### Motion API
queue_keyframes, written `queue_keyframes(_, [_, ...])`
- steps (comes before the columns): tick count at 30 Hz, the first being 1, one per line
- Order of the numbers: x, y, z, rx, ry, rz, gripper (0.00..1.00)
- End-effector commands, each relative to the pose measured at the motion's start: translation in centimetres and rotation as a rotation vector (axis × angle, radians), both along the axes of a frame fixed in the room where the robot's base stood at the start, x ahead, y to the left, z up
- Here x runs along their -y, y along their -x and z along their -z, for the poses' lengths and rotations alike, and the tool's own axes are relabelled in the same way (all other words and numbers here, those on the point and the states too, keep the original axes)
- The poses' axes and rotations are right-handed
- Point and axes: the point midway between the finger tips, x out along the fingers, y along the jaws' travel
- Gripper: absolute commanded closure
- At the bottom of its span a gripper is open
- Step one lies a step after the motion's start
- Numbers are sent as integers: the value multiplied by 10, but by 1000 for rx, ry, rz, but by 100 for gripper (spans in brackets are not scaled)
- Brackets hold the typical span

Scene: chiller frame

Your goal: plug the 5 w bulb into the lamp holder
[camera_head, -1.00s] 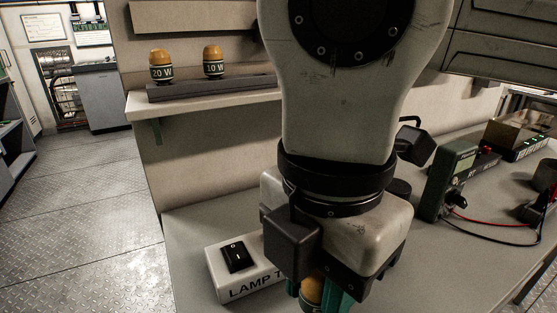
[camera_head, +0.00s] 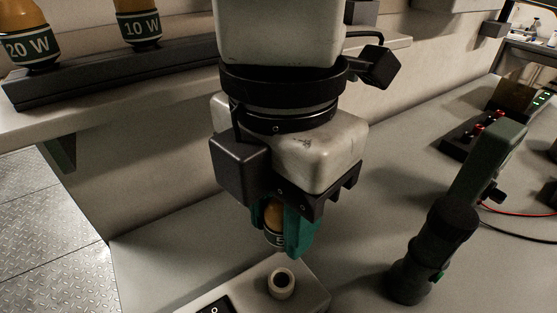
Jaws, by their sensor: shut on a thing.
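My gripper (camera_head: 287,232) has green fingers and is shut on an amber bulb (camera_head: 273,226) with a dark label band. Only the start of its label shows, seemingly a "5"; the fingers hide the rest. The bulb hangs roughly upright above the lamp holder (camera_head: 281,282), a pale round socket with a dark opening, on the white lamp test box (camera_head: 312,293). A gap shows between the bulb and the socket. A black rocker switch (camera_head: 212,306) sits on the box at the picture's bottom edge.
A 20 W bulb (camera_head: 27,38) and a 10 W bulb (camera_head: 139,22) stand in a dark rack (camera_head: 90,74) on the left shelf. Open bench lies between.

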Motion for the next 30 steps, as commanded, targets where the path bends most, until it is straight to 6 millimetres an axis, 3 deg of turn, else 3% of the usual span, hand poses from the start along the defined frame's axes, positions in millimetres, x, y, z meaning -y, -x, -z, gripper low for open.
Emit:
queue_keyframes(10, [0, 0, 5, -1, 1, 0, 95])
queue_keyframes(30, [0, 0, 57, -1, 1, -1, 95])
